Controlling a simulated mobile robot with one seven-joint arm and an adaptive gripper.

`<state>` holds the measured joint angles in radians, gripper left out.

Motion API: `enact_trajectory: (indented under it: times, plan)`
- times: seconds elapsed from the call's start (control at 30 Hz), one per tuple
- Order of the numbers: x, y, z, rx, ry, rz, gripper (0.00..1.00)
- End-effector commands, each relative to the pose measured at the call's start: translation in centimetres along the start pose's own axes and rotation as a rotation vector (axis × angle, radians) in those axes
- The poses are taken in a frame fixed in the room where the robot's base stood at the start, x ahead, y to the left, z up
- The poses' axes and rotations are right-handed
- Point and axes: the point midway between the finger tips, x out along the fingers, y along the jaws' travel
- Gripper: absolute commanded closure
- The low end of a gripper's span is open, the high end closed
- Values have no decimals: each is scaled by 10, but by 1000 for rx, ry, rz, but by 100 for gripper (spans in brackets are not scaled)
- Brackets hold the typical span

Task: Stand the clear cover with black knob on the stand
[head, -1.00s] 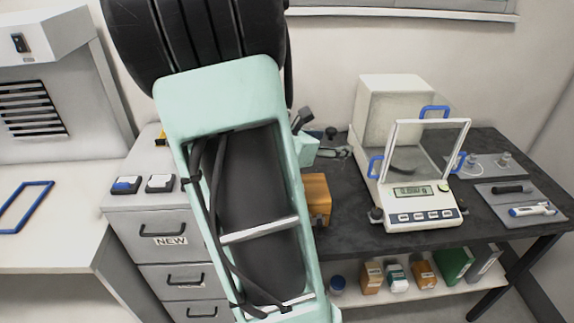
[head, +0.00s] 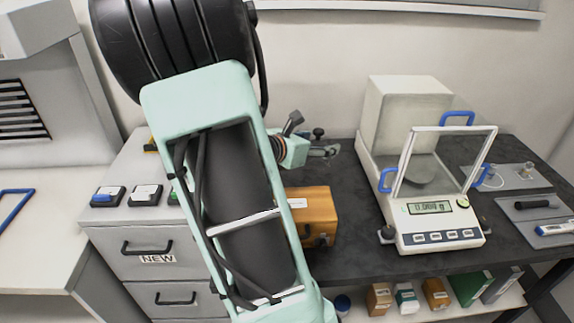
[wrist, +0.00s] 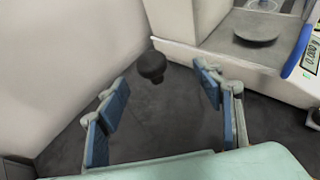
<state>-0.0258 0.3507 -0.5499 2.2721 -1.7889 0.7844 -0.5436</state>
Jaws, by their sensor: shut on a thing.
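My gripper (head: 325,151) is over the dark table, left of the balance. In the wrist view my gripper (wrist: 165,102) has its blue-padded fingers wide apart, shut on the clear cover, whose see-through wall barely shows. Its black knob (wrist: 152,67) shows between and beyond the fingers, and also just above the gripper in the head view (head: 318,133). I cannot make out the cover's lower edge. I cannot tell which thing is the stand.
A white balance (head: 440,238) with a glass front and blue handles stands right of my gripper. An orange-brown box (head: 318,207) sits below it. Grey mats (head: 512,208) with small items lie at the far right. Dark table (head: 350,190) is bare between box and balance.

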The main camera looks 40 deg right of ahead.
Motion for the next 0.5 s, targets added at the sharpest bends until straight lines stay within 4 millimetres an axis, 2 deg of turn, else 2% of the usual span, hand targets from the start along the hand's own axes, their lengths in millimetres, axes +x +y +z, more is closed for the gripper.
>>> enact_trajectory:
  times: [0.3,0.5]
  plan:
    - [10,61,-26,-3,0,0,68]
    - [22,85,-55,-1,-1,-1,68]
